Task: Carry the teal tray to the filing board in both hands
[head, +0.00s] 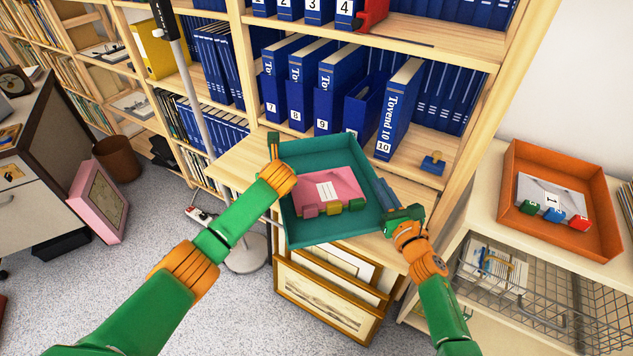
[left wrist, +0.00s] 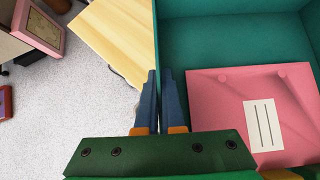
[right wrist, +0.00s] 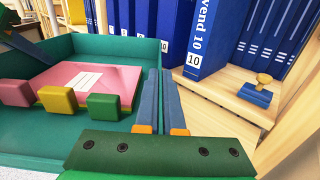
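The teal tray (head: 335,230) is between my two arms in front of the blue-binder shelf. A pink folder (head: 330,186) with a white label lies in it, with a pink, a yellow and a green block along its near edge. My left gripper (left wrist: 158,100) is closed on the tray's left wall. My right gripper (right wrist: 166,100) is closed on its right wall. A pale wooden board (head: 237,168) shows left of and below the tray; the tray hides much of it. I cannot tell whether they touch.
Blue binders (head: 335,90) stand behind the tray. A small blue stamp with a wooden knob (head: 433,162) sits on the shelf. An orange tray (head: 510,205) rests on the right cabinet, above a wire basket (head: 540,300). Framed prints (head: 325,300) lean below the board. A grey pole (head: 190,85) stands left.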

